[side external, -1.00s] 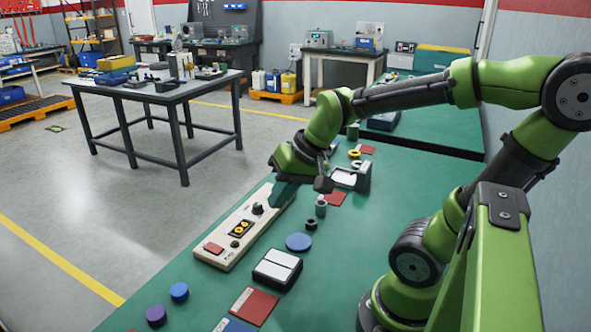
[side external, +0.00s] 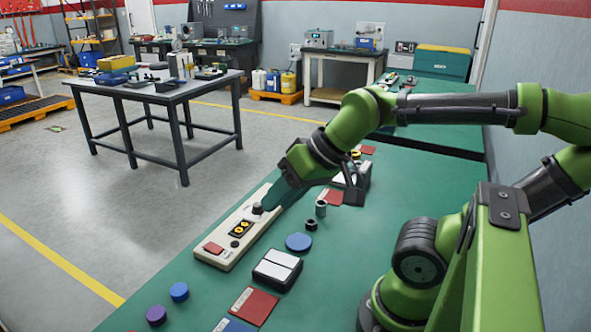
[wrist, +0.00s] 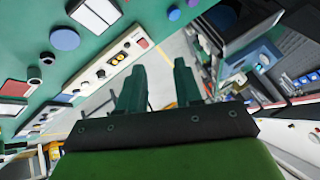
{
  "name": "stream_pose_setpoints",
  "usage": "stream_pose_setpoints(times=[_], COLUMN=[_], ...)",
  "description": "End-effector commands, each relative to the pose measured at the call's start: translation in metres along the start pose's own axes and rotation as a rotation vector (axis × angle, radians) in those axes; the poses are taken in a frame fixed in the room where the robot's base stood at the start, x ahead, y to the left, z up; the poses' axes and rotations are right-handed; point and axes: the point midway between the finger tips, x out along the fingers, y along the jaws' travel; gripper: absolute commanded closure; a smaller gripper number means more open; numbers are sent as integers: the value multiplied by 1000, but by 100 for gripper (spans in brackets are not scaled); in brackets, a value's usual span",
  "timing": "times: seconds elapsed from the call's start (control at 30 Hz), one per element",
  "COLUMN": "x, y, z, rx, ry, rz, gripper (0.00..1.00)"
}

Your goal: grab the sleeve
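A small grey cylinder (side external: 321,208), which looks like the sleeve, stands upright on the green bench. A short black ring (side external: 311,224) sits just in front of it. In the wrist view the cylinder (wrist: 35,77) and the ring (wrist: 48,58) are at the left, away from my fingers. My gripper (side external: 279,197) is behind and left of the cylinder, over the far end of the cream panel (side external: 230,249). In the wrist view my gripper (wrist: 158,80) has its two green fingers apart with nothing between them. The fingers point outward and tilted.
A blue disc (side external: 299,242), a white two-pad block (side external: 277,269) and a red card (side external: 254,306) lie in front of the cylinder. A grey fixture (side external: 355,184) stands behind it. Bare bench lies to its right.

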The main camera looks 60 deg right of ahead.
Motion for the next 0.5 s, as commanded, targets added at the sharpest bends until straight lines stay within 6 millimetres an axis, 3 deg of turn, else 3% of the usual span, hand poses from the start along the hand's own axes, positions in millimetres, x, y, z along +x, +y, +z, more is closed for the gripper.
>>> stream_pose_setpoints(times=[0.03,0.2,0.5], x=[0,0,1], y=[0,0,4], z=[0,0,-2], rx=[0,0,14], ry=[0,0,0], rz=[0,0,10], gripper=[57,34,34])
